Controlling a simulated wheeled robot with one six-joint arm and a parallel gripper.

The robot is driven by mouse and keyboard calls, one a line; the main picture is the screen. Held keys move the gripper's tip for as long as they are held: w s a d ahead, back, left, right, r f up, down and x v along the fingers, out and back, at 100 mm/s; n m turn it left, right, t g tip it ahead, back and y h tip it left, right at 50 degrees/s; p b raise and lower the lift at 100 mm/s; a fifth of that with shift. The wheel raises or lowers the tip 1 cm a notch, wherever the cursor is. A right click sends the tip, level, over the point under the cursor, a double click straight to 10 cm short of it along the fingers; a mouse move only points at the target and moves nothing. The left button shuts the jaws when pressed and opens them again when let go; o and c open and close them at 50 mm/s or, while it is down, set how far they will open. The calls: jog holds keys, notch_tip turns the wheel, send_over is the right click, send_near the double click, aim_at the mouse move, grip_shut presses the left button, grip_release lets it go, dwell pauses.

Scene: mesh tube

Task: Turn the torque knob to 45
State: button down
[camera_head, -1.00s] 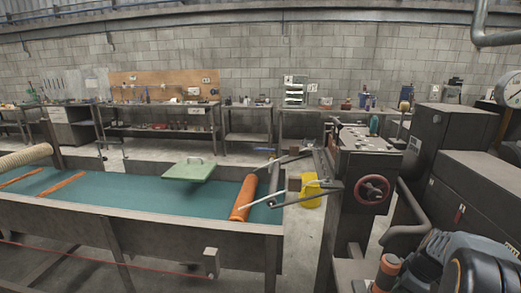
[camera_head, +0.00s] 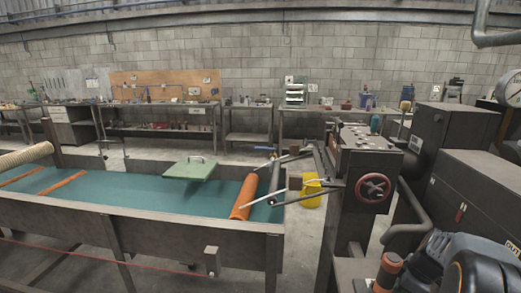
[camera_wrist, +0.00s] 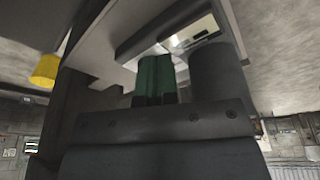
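I cannot pick out the torque knob for sure. In the head view, the grey machine (camera_head: 350,228) right of centre has a top panel (camera_head: 372,140) with several small fittings, too small to read. A red handwheel (camera_head: 373,188) is on its front side. My gripper (camera_wrist: 165,98) shows in the wrist view as a dark bolted bar with a green block and a dark rounded part just beyond it. Whether its fingers are apart or together does not show, and no knob is seen in it. My arm is at the lower right of the head view.
A trough with a teal bed (camera_head: 120,195) and an orange roll (camera_head: 243,197) lies at left. Thin rods reach from the machine towards it. A yellow bin (camera_head: 311,193) stands behind. Dark cabinets (camera_head: 480,190) crowd the right side. Workbenches line the back wall.

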jog(key=shift+s+a+f, duration=0.15)
jog(key=shift+s+f, duration=0.2)
jog(key=shift+f, duration=0.2)
jog(key=shift+r, duration=0.15)
jog(key=shift+w+a+p+v, duration=0.1)
jog(key=shift+w+p+v, duration=0.1)
jog(key=shift+p+v, duration=0.65)
jog(key=shift+w+a+p+v, duration=0.15)
jog(key=shift+p+v, duration=0.35)
jog(key=shift+v, duration=0.7)
jog(key=shift+w+a+p+v, duration=0.1)
jog(key=shift+w+p+v, duration=0.1)
jog(key=shift+p+v, duration=0.65)
jog(key=shift+r, duration=0.3)
jog(key=shift+d, duration=0.1)
